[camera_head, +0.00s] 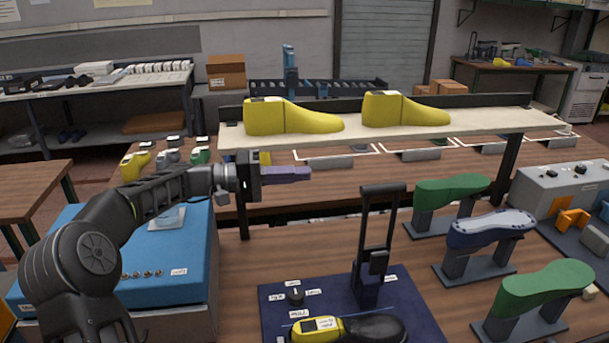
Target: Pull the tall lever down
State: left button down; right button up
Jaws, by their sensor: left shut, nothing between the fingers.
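The tall lever (376,232) is a black upright frame of two bars joined by a crossbar handle at the top. It stands upright on a dark blue panel (425,311) at the front middle of the bench. My left gripper (308,174) is shut and empty, with its purple fingers pointing right. In the picture it is left of the lever's handle and a little higher, apart from it. My right gripper is not in view.
A shelf (380,130) with two yellow lasts (285,117) spans behind the lever. Green and blue-grey lasts on stands (487,230) are to its right. A yellow and black last (345,330) lies in front. A blue box (190,250) is under my left arm.

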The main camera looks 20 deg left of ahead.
pick_arm(q)
jog(key=w+d, duration=0.1)
jog(key=d, duration=0.9)
jog(key=shift+w+f+p, duration=0.25)
jog(key=shift+f+p, duration=0.2)
